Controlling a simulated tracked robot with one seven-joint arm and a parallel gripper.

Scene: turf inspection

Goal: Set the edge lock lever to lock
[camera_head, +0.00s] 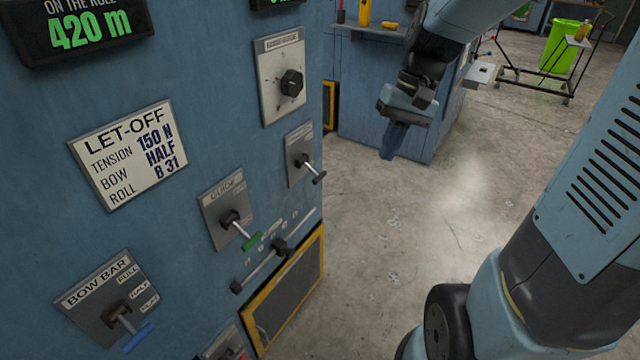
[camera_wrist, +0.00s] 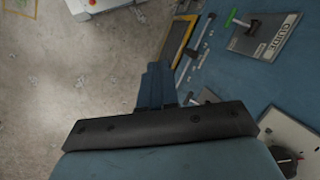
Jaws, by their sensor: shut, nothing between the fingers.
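No label in view reads clearly as edge lock. A small lever plate (camera_head: 299,153) with a black-handled lever (camera_head: 312,170) is on the blue machine face, nearest my gripper; its label is too small to read. In the wrist view a plate (camera_wrist: 206,97) shows partly beside the fingers, mostly hidden. The guide lever (camera_head: 243,234), with a green handle, is below left; it also shows in the wrist view (camera_wrist: 243,23). The bow bar lever (camera_head: 125,323) has a blue handle. My gripper (camera_head: 388,154) is shut and empty, pointing down, right of the panel and apart from it.
A rotary knob (camera_head: 291,83) sits above the small lever. A slider rail (camera_head: 275,257) and a yellow-framed dark panel (camera_head: 287,291) lie below. A blue bench (camera_head: 365,100), a cart (camera_head: 530,78) and a green bin (camera_head: 563,47) stand behind. The concrete floor between is clear.

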